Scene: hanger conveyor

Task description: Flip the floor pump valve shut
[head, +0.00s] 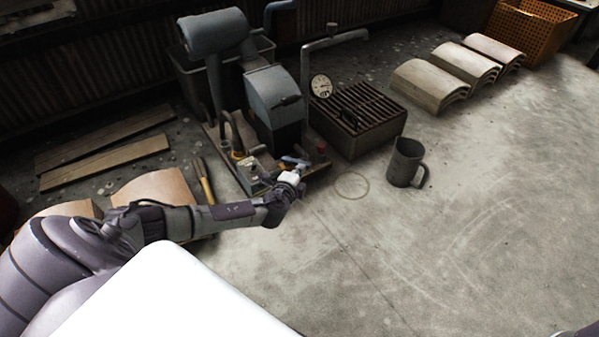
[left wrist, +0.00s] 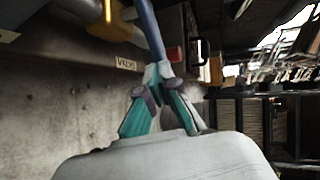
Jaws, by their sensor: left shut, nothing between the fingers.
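The floor pump (head: 275,100) is a blue-grey machine on a board, with pipes and a gauge. Its valve handle (head: 292,160) is a small blue lever low on the near side. In the left wrist view the blue lever (left wrist: 150,30) is a long bar running from the top edge down to the fingertips. My left gripper (head: 296,171) is at the lever, with its arm reaching in from the left. In the wrist view the teal-fingered gripper (left wrist: 158,74) is shut and empty, its tips meeting at the lever's end; contact is hard to tell. My right gripper is not seen.
A lettered label (left wrist: 126,64) and a red part (head: 321,149) are beside the valve. A slatted metal box (head: 360,118) and a grey mug (head: 405,162) stand to the right. Curved tiles (head: 430,85) lie at the back right. The floor in front is clear.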

